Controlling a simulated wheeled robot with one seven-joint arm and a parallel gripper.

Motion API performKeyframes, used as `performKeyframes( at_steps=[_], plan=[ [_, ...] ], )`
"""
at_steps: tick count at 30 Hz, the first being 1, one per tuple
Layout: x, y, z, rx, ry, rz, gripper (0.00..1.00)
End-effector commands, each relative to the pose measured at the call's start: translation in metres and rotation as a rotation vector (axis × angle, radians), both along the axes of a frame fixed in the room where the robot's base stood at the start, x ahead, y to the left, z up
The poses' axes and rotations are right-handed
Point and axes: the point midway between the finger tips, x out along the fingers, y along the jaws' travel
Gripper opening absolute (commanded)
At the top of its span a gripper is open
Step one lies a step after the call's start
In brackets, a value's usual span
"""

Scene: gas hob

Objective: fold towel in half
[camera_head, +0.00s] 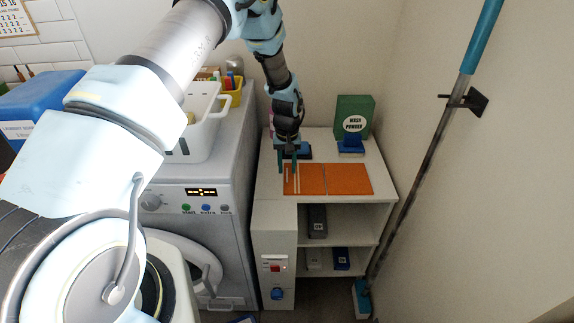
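An orange towel (345,180) lies flat on top of the white shelf unit. It has pale stripes near its left end and a thin line across its middle. My gripper (287,170) points down at the towel's far left corner. Its two teal fingers show apart with a gap between them, and I see no cloth lifted between them. I cannot tell whether the fingertips touch the towel or hover just above it.
A green wash powder box (354,112) and a blue item (351,145) stand behind the towel. A washing machine (207,190) with a white basket (203,120) on top is to the left. A long-handled mop (425,160) leans at the right wall.

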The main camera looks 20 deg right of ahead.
Motion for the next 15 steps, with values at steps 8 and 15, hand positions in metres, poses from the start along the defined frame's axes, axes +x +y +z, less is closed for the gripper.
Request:
performKeyframes(
  at_steps=[8,15],
  plan=[
    [0.0,0.0001,-0.0006,0.0,0.0,0.0,0.33],
    [0.0,0.0001,-0.0005,0.0,0.0,0.0,0.06]
  ],
)
